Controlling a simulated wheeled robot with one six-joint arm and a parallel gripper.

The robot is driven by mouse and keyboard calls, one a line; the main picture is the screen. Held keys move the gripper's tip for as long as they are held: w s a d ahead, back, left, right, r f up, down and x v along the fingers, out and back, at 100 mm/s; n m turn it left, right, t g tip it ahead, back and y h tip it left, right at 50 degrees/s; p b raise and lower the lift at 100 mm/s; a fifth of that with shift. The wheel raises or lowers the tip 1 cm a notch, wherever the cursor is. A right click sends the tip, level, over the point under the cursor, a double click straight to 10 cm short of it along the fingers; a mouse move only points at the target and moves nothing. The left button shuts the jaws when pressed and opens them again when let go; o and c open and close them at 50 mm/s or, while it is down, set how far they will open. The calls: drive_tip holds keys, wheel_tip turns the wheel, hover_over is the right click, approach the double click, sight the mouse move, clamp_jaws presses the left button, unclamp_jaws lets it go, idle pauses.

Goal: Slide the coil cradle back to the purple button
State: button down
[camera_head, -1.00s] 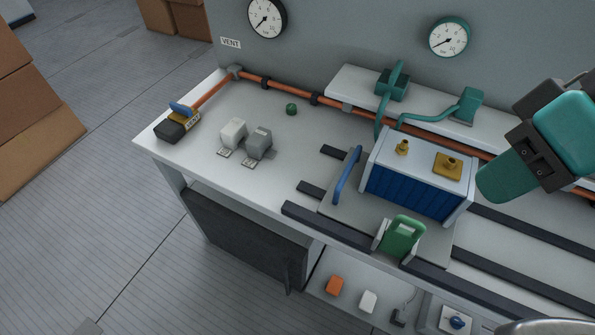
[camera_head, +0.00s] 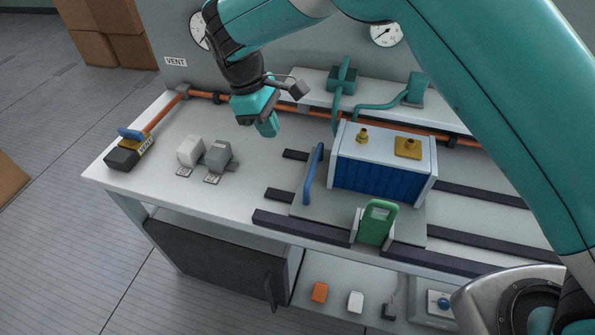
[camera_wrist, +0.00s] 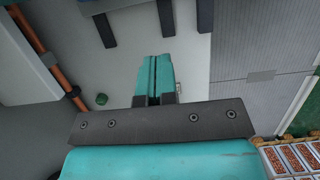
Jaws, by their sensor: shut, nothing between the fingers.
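The coil cradle is a grey sled plate (camera_head: 333,217) bearing a blue ribbed coil (camera_head: 375,180) between white end plates, with brass fittings on top. A blue upright handle (camera_head: 313,174) stands at its left end. The cradle sits on dark rails (camera_head: 300,230). My gripper (camera_head: 268,128) is shut and empty, above the bench to the upper left of the handle and apart from it. In the wrist view its closed teal fingers (camera_wrist: 155,66) show over bare bench.
A green-handled clamp (camera_head: 377,222) stands at the cradle's front edge. An orange pipe (camera_head: 205,95) and teal pipe fittings (camera_head: 380,102) run behind. The bench left of the rails is mostly clear.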

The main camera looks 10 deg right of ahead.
drive_tip(key=shift+s+d+r+p+x, duration=0.2)
drive_tip(key=shift+d+p+x, duration=0.45)
drive_tip(key=shift+x, duration=1.45)
drive_tip(key=shift+s+d+r+p+x, duration=0.1)
drive_tip(key=shift+s+d+p+x, duration=0.15)
drive_tip(key=shift+p+x, duration=1.3)
drive_tip(key=shift+s+d+r+p+x, duration=0.15)
drive_tip(key=shift+d+x, duration=0.3)
drive_tip(key=shift+x, duration=2.15)
